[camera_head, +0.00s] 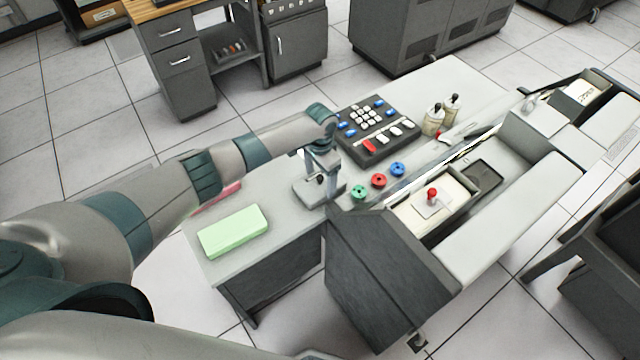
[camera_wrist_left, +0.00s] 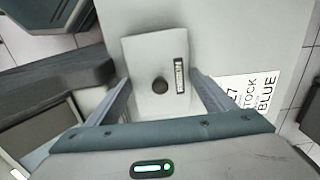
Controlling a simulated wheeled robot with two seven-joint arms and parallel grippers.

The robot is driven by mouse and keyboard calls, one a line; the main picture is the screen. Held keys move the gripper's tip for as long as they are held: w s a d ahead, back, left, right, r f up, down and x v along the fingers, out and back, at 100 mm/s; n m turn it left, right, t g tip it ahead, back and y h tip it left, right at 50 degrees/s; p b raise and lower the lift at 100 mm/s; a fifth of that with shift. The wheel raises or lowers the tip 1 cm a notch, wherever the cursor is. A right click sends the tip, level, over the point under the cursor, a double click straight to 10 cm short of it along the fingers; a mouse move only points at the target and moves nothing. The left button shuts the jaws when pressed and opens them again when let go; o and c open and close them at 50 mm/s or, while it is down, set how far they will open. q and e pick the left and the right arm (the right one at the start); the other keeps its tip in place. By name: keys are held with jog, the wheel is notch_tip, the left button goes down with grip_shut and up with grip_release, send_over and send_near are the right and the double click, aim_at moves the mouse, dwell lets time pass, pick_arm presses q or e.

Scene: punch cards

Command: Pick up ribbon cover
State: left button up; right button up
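The ribbon cover appears to be a light grey plate (camera_wrist_left: 150,52) with a dark round knob and a small printed label. It lies on the grey worktop. In the head view the plate (camera_head: 305,190) shows below my left gripper (camera_head: 327,190), partly hidden by it. In the left wrist view my left gripper (camera_wrist_left: 160,98) is open, with its fingers on either side of the plate and the knob between them. I cannot tell whether the fingers touch the plate. My right gripper is not in view.
A green block (camera_head: 233,231) lies on the worktop at left. Green, red and blue spools (camera_head: 379,181) stand right of the gripper, with a keypad (camera_head: 376,130) behind. The machine (camera_head: 390,270) rises at front right. A label reading "STOCK BLUE" (camera_wrist_left: 247,92) lies beside the plate.

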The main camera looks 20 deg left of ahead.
aim_at(322, 177)
pick_arm(q)
jog(key=c, duration=0.5)
jog(key=shift+c, duration=0.2)
jog(key=shift+r, duration=0.15)
jog(key=shift+w+r, duration=0.1)
jog(key=shift+r, duration=0.4)
jog(key=r+b, duration=0.2)
jog(key=shift+w+d+r, duration=0.1)
jog(key=shift+d+r, duration=0.1)
jog(key=shift+r, duration=0.2)
jog(key=w+d+r+b, duration=0.4)
jog(key=w+d+r, duration=0.2)
jog(key=d, duration=0.3)
jog(key=shift+w+r+b, duration=0.3)
jog(key=shift+r+b, duration=0.1)
jog(key=shift+r, duration=0.05)
jog(key=shift+r, duration=0.15)
